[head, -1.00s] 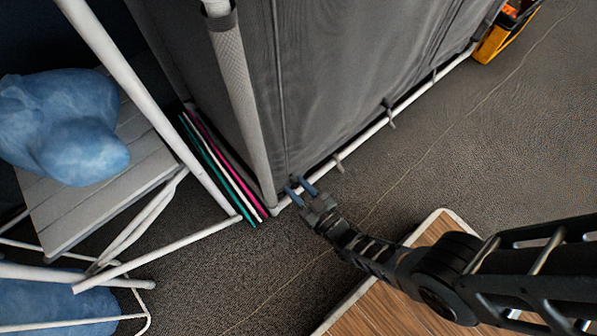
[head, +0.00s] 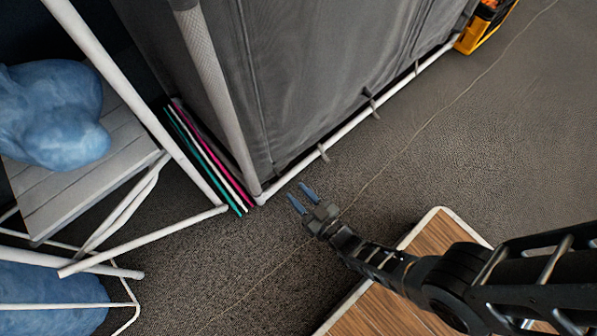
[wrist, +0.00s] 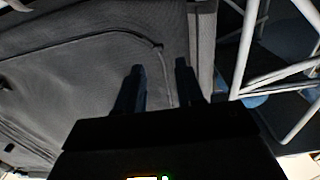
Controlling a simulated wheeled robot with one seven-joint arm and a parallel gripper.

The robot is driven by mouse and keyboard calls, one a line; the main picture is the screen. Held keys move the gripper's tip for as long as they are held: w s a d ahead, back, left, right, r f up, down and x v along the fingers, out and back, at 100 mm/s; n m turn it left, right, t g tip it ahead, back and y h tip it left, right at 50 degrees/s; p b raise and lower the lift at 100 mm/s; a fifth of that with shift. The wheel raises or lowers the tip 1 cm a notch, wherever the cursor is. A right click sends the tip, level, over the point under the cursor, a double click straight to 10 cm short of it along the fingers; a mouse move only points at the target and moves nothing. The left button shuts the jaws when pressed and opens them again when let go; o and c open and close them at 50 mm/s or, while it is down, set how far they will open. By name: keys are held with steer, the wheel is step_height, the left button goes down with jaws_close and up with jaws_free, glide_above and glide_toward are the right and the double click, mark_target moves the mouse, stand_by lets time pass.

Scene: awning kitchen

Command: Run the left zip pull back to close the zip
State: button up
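The grey fabric kitchen unit (head: 310,80) fills the upper middle of the head view. A thin zip line (head: 254,85) runs down its front near the left post, to the bottom corner. In the wrist view the zip line (wrist: 100,35) crosses the fabric and bends down at a small dark bump (wrist: 158,47), which may be a zip pull; it is too small to be sure. My gripper (head: 298,191) is low over the carpet, just in front of the unit's bottom left corner. Its blue-grey fingers are apart with nothing visible between them. It also shows in the wrist view (wrist: 160,80).
A white bottom rail (head: 345,132) with hooks edges the unit. Left are a white-framed stand (head: 140,240), a grey slatted shelf (head: 70,185) with a blue bundle (head: 55,120), and coloured strips (head: 205,160). A wood-topped table (head: 375,305) lies under my arm.

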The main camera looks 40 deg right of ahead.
steer(key=g+p, duration=0.4)
glide_toward(278, 172)
steer(key=b+x, duration=0.3)
steer(key=x, duration=0.3)
steer(key=shift+w+a+f+b, duration=0.1)
steer(key=shift+w+f+b, duration=0.1)
steer(key=shift+w+b, duration=0.15)
steer(key=shift+w+f, duration=0.1)
steer(key=shift+w, duration=0.5)
steer(key=shift+g, duration=0.3)
steer(key=shift+c, duration=0.4)
jaws_close()
